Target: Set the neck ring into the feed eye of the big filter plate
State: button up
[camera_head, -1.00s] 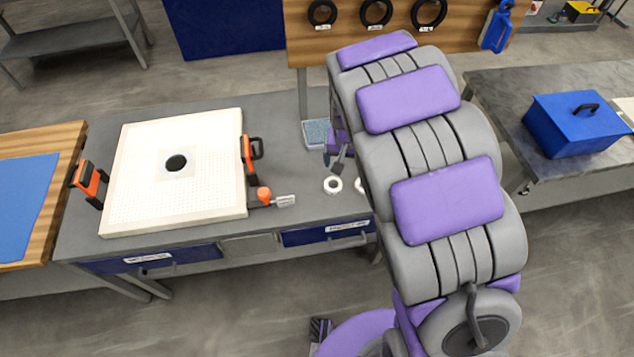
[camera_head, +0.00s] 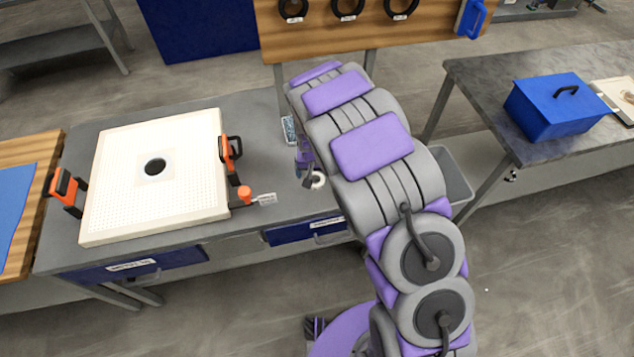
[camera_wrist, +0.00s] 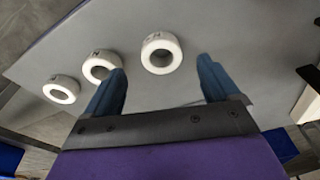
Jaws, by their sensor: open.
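The big filter plate (camera_head: 158,205) is a white square slab clamped flat on the grey bench. Its feed eye (camera_head: 155,167) is a dark round hole in the middle. Three white neck rings of differing look lie in the wrist view: one (camera_wrist: 147,54) farthest right, one (camera_wrist: 87,67) in the middle, one (camera_wrist: 48,90) on the left. My gripper (camera_wrist: 162,75) is open and empty above the bench, its blue fingers either side of the right ring, the left finger close to the middle ring. In the head view one ring (camera_head: 318,181) shows beside my gripper; my arm hides the others.
Orange clamps (camera_head: 66,188) (camera_head: 231,152) grip the plate's left and right sides, and an orange-handled tool (camera_head: 244,193) lies at its right corner. A small blue-filled tray (camera_head: 289,130) stands behind my gripper. A blue box (camera_head: 553,112) sits on the right table.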

aim_at(316, 177)
jog(key=f, duration=0.1)
jog(key=w+f+b, duration=0.1)
jog(key=f, duration=0.3)
jog(key=shift+w+a+f, duration=0.15)
jog(key=shift+w+a, duration=0.2)
jog(key=shift+a, duration=0.05)
jog(key=shift+d+f, duration=0.15)
jog(key=shift+f, duration=0.1)
jog(key=shift+d+r, duration=0.1)
jog(key=shift+d, duration=0.25)
jog(key=shift+c, duration=0.5)
jog(key=shift+a, duration=0.4)
jog(key=c, duration=0.9)
jog(key=shift+d, duration=0.25)
jog(key=shift+c, duration=1.2)
